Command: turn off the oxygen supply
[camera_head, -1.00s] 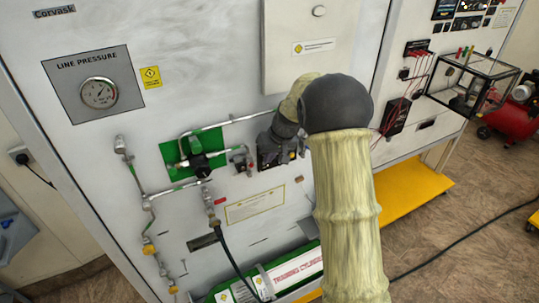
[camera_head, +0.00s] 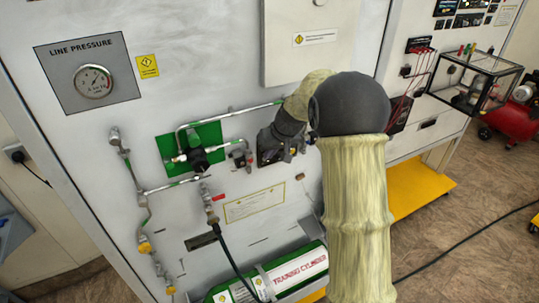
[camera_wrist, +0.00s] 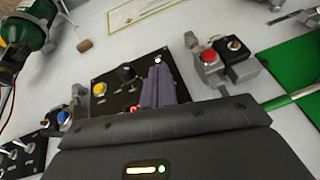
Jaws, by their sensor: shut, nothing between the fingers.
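The green plate (camera_head: 209,134) with a dark valve (camera_head: 197,159) and silver piping is on the white panel, left of my gripper (camera_head: 292,146) in the head view. Its green corner (camera_wrist: 300,55) shows at the right in the wrist view. My gripper (camera_wrist: 158,86) is shut and empty, its fingers over a black control box (camera_wrist: 112,100) with a yellow button and a black knob. Whether they touch it I cannot tell. A small grey block with a red button (camera_wrist: 208,57) is between that box and the plate. The line pressure gauge (camera_head: 93,80) is upper left.
A green training cylinder (camera_head: 290,273) lies at the panel's foot, with a black hose (camera_head: 228,253) beside it. A vertical pipe run (camera_head: 140,205) is left of the plate. A glass case (camera_head: 480,80) and red compressor (camera_head: 512,118) stand at the right.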

